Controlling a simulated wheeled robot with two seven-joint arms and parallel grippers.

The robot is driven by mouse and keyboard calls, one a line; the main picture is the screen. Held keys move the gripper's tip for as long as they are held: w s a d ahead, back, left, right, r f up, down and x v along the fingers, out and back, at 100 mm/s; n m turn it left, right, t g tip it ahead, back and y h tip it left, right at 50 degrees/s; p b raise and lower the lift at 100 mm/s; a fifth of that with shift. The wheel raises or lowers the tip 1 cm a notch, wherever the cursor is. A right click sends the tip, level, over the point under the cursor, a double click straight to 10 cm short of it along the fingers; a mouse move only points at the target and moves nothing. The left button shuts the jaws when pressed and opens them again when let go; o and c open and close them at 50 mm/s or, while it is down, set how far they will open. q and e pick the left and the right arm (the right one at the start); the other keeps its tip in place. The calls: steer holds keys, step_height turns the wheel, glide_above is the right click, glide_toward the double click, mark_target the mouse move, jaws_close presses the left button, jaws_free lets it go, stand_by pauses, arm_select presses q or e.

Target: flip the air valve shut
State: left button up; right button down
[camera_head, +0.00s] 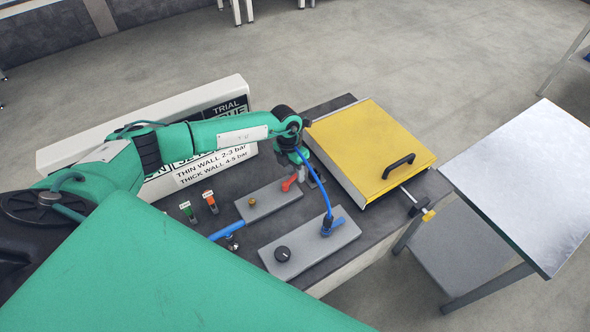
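A red lever (288,184), which looks like the air valve's handle, sits at the far right end of a narrow grey block (268,201) on the dark bench. A brass-coloured fitting (252,202) stands on the same block. My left arm reaches in from the left, and my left gripper (302,175) points down close beside the red lever. Whether it touches the lever cannot be told. Its fingers are small and partly hidden by the wrist, so their opening is unclear. My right gripper is not in view.
A blue hose (320,186) runs down to a grey panel (300,248) with a black knob (282,254). A yellow lid (368,148) with a black handle lies right of the gripper. A white sign stands behind. A pale table (530,180) stands to the right.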

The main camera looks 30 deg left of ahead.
arm_select(q)
jaws_close()
steer(key=m+b, duration=0.1)
steer(key=b, duration=0.2)
steer(key=shift+d+f+m, duration=0.2)
steer(key=shift+d+m, duration=0.2)
steer(key=shift+s+d+r+m+g+b, duration=0.2)
steer(key=shift+r+m+g+b, duration=0.1)
steer(key=shift+m+b, duration=0.25)
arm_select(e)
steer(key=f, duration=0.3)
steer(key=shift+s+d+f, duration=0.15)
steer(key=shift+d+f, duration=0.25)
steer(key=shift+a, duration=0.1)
arm_select(q)
jaws_free()
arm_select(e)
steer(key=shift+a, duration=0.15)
